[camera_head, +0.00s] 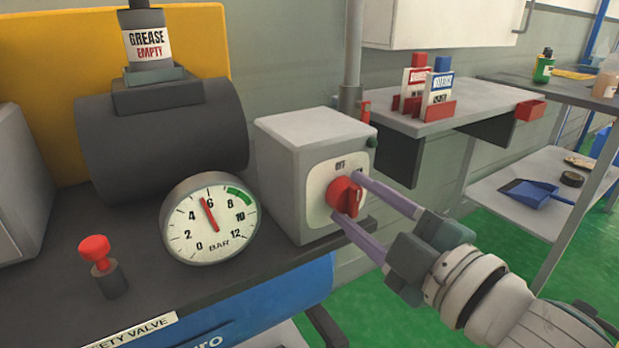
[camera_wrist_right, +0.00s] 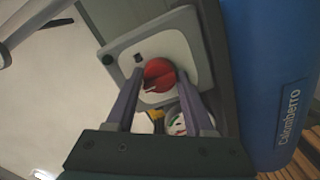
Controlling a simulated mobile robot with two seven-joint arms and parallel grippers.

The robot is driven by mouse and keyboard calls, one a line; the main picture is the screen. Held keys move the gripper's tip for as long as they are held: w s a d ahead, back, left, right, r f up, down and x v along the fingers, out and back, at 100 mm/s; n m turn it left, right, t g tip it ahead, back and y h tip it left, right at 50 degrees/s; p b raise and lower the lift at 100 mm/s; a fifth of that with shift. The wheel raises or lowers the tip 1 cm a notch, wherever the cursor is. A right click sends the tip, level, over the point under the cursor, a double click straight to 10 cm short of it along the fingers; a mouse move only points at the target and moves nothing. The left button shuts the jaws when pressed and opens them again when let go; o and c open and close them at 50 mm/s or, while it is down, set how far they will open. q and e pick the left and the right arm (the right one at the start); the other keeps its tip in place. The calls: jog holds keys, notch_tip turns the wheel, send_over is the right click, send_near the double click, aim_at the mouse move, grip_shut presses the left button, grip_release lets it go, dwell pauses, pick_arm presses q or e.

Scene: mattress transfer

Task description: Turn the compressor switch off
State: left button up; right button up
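The compressor switch is a red rotary knob (camera_head: 344,196) on a pale plate on the front of a grey box (camera_head: 312,132). The word "OFF" shows above the knob. In the right wrist view the knob (camera_wrist_right: 158,75) lies between and just beyond the fingers. My right gripper (camera_head: 350,196) is open, with one purple finger above and right of the knob and one below it. The fingertips reach the plate; whether they touch the knob I cannot tell. My left gripper is not in view.
A pressure gauge (camera_head: 210,218) with its needle near 6 stands left of the box. A red-topped safety valve (camera_head: 95,250) stands at the front left. A shelf (camera_head: 450,112) with two small cartons is behind my right gripper.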

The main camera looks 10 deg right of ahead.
jog(key=o, duration=0.5)
jog(key=shift+c, duration=0.2)
jog(key=v, duration=1)
jog(key=shift+p, duration=0.45)
jog(key=shift+r, duration=0.1)
